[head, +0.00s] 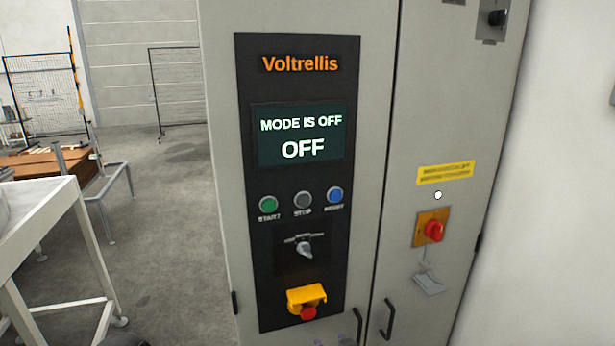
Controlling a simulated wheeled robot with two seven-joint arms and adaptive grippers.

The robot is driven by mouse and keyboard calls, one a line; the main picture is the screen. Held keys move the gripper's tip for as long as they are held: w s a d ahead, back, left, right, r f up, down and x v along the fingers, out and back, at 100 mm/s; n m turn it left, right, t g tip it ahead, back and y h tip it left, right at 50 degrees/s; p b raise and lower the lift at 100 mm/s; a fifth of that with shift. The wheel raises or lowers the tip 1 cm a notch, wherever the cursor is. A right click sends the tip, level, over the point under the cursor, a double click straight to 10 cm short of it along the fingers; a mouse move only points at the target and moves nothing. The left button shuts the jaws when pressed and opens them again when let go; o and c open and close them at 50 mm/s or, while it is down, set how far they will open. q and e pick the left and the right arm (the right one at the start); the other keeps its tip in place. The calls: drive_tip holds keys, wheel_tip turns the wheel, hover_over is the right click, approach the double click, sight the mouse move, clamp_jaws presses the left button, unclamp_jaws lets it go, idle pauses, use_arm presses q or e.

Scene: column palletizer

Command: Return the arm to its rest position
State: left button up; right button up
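A grey control cabinet (223,120) stands right in front of me. Its black panel (296,92) is labelled Voltrellis, and the screen (300,135) reads "MODE IS OFF" and "OFF". Below are a green START button (268,204), a grey STOP button (303,200) and a blue button (335,196), then a rotary selector (304,250) and a red emergency button (308,313) under a yellow shroud. A small purplish-grey piece at the bottom edge, below the panel, may be the tip of my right gripper (338,341); its opening cannot be made out. My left gripper is not seen.
A red rotary switch (433,231) on a yellow plate and a hanging tag (430,283) are on the right door. Two dark door handles (388,319) stick out low down. A white table (40,225) stands at left; grey floor (175,220) lies open between.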

drive_tip(key=s+d+f+g, duration=0.1)
drive_tip(key=s+f+g, duration=0.15)
drive_tip(key=f, duration=0.45)
drive_tip(key=s+d+f+g, duration=0.15)
drive_tip(key=s+f, duration=0.25)
drive_tip(key=f, duration=0.4)
drive_tip(key=s+d+f+g, duration=0.1)
drive_tip(key=s+f+g, duration=0.15)
drive_tip(key=f, duration=0.45)
drive_tip(key=s+f+g, duration=0.5)
drive_tip(key=s+f, duration=0.7)
drive_tip(key=s, duration=0.3)
drive_tip(key=shift+s+n, duration=0.25)
drive_tip(key=shift+n, duration=0.05)
drive_tip(key=shift+o, duration=0.4)
drive_tip(key=shift+d, duration=0.15)
